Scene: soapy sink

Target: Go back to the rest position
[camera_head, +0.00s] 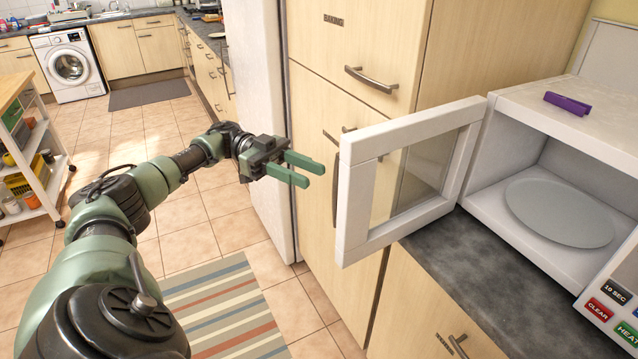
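My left arm comes in from the lower left and reaches toward the middle. My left gripper (306,171) has two green fingers with a gap between them, and nothing is held. It is in front of the tall cream cabinet, just left of the open microwave door (352,208), and looks apart from it. The white microwave (530,104) stands on the dark counter at the right, with an empty grey plate (560,212) inside. My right gripper is not in this view.
A purple block (567,103) lies on top of the microwave. The tall cabinet (350,40) with handles stands behind my gripper. A striped rug (222,310) lies on the tiled floor. A shelf cart (30,150) stands at far left, a washing machine (68,66) at the back.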

